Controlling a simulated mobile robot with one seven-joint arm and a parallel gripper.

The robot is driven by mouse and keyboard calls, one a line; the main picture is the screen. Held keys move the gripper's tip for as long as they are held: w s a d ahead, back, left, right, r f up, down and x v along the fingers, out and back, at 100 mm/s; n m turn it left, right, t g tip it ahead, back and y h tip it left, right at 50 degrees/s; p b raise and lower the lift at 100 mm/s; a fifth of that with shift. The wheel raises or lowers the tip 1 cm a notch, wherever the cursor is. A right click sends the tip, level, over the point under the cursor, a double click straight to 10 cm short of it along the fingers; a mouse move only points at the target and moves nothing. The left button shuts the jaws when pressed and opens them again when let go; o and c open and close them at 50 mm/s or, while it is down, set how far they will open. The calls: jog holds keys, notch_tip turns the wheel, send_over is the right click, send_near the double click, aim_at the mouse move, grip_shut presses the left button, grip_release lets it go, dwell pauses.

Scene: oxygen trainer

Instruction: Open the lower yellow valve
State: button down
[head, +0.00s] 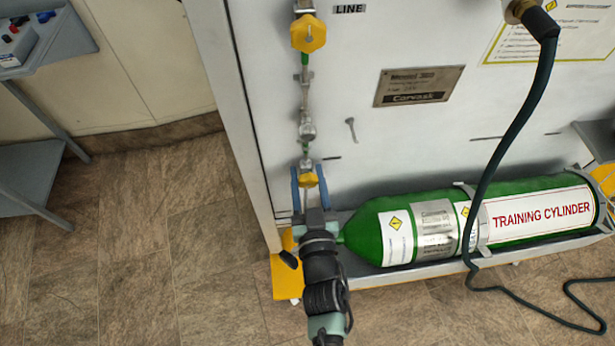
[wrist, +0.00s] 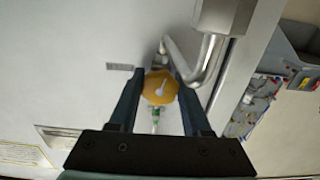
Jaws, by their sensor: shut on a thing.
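The lower yellow valve (head: 308,181) is a small yellow knob low on the pipe line at the left of the white panel. In the wrist view, its yellow face (wrist: 152,88) carries a pale pointer mark slanting across it. My gripper (head: 307,169) reaches it from below, with one blue finger on each side, shut on the knob. The wrist view shows both dark fingers (wrist: 161,75) against the knob's sides. The upper yellow valve (head: 309,34) sits higher on the same line, clear of my gripper.
A green training cylinder (head: 372,236) lies in a rack right beside my gripper. A dark hose (head: 511,125) hangs across the panel to the floor. A cart (head: 43,45) stands at the far left. The floor (head: 150,230) between is clear.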

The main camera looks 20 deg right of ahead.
jog(key=shift+f+n+b, duration=0.1)
jog(key=shift+n+b, duration=0.3)
jog(key=shift+n, duration=1.1)
jog(key=shift+c, duration=1.8)
grip_release()
jog(key=p+v, duration=0.1)
jog(key=v, duration=1.2)
